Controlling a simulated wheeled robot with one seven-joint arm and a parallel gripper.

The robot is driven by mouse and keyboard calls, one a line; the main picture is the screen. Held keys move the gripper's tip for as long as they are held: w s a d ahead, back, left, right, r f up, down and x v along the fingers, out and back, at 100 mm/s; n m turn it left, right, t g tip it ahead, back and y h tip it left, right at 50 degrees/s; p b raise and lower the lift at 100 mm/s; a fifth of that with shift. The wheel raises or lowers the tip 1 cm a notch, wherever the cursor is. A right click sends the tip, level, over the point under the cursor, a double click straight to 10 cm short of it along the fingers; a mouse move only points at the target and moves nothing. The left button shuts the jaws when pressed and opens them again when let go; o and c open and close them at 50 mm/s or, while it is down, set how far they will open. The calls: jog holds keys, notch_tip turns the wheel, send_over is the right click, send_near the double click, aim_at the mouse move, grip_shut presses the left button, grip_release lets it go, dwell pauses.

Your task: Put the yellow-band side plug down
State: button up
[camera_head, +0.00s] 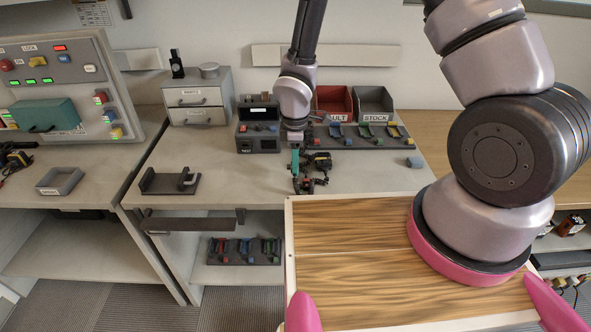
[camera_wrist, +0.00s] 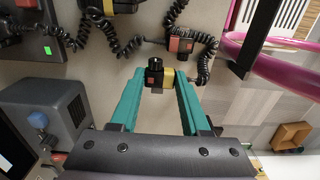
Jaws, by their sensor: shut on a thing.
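The yellow-band side plug (camera_wrist: 166,77) is a small black plug with a yellow band and a red face, seen in the wrist view between my fingertips. My gripper (camera_wrist: 158,80) has teal fingers and is shut on it. In the head view my gripper (camera_head: 297,166) is over the front part of the middle workbench, where dark plugs and cables (camera_head: 318,164) lie. I cannot tell whether the held plug touches the bench top. The yellow band is not clear in the head view.
Other black plugs on coiled cables lie close by, one with a red face (camera_wrist: 181,44). A dark cradle (camera_head: 168,184) lies to the left. Bench top (camera_head: 225,175) between is clear.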

aim_at(295, 181)
jog(key=shift+f, duration=2.1)
jog(key=shift+f, duration=0.1)
jog(key=o, duration=1.2)
notch_tip(295, 181, up, 12)
jog(key=shift+r, duration=0.2)
